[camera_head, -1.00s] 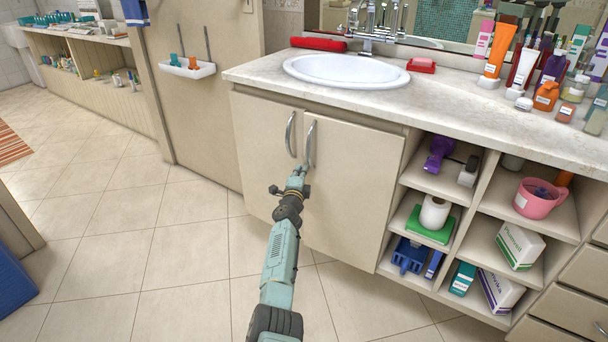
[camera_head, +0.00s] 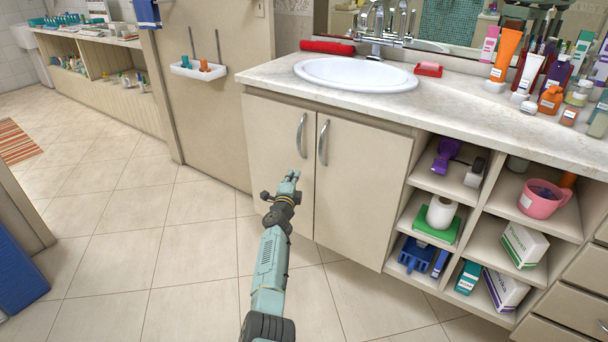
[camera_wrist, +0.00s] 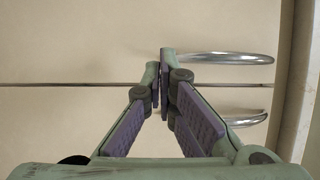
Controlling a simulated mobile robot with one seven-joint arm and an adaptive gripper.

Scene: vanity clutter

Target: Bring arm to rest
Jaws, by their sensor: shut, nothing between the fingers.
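My gripper (camera_head: 292,176) is shut and empty in front of the two-door vanity cabinet, below the left door's handle and apart from it. The left cabinet door (camera_head: 270,150) and right cabinet door (camera_head: 355,190) are both closed. Each has a curved metal handle, the left handle (camera_head: 301,135) and the right handle (camera_head: 323,142). In the wrist view my gripper's fingertips (camera_wrist: 165,70) are together, with both handles to their right and the thin gap between the doors running across behind them.
The countertop (camera_head: 450,100) with a white sink (camera_head: 356,74) is above the doors. Open shelves with a pink mug (camera_head: 542,200) and boxes are at the right. A wall tray (camera_head: 198,69) hangs at the left. The tiled floor (camera_head: 130,250) at the left is clear.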

